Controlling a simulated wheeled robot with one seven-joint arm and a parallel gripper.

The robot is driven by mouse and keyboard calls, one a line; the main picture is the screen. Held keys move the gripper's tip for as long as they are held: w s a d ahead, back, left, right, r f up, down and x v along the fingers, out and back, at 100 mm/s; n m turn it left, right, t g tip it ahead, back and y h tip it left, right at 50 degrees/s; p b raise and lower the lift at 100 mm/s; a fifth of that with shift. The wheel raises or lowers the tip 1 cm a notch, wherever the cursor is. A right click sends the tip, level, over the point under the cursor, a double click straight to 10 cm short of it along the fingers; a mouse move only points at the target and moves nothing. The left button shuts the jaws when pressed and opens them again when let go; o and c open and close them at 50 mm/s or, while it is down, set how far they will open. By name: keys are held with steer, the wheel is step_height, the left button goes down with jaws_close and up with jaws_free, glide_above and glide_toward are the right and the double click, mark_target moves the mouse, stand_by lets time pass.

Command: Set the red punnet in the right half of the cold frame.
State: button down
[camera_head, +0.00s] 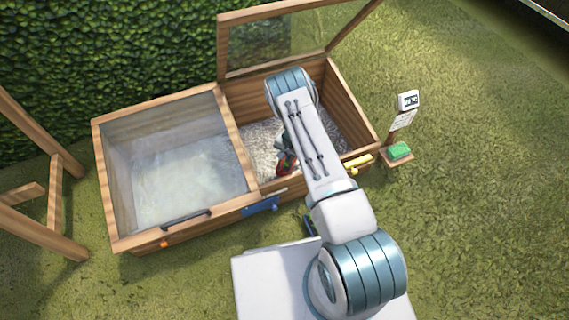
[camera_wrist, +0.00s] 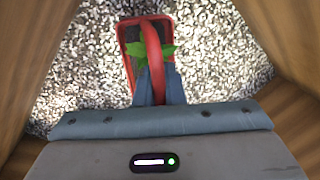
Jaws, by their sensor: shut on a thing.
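The red punnet (camera_wrist: 125,60), with a red arched handle and green leaves, is between my fingertips in the wrist view, over pale gravel. My gripper (camera_wrist: 160,84) is shut on its handle. In the head view a small red part of the punnet (camera_head: 284,166) shows beside my arm, inside the right half of the cold frame (camera_head: 350,118). My arm hides most of the punnet and my gripper there. I cannot tell whether the punnet touches the gravel. The right lid (camera_head: 262,45) stands open.
The left half's glazed lid (camera_head: 172,150) is shut. Wooden walls enclose the gravel on both sides of my gripper. A blue part (camera_head: 262,205) and a yellow part (camera_head: 357,162) sit at the front edge. A small display post (camera_head: 407,101) with a green block (camera_head: 399,151) stands right.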

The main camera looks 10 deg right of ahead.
steer(key=shift+a+f, duration=0.25)
steer(key=shift+f, duration=0.25)
steer(key=shift+f+b, duration=0.95)
steer(key=shift+f, duration=0.7)
steer(key=shift+f, duration=0.15)
steer(key=c, duration=1.5)
jaws_free()
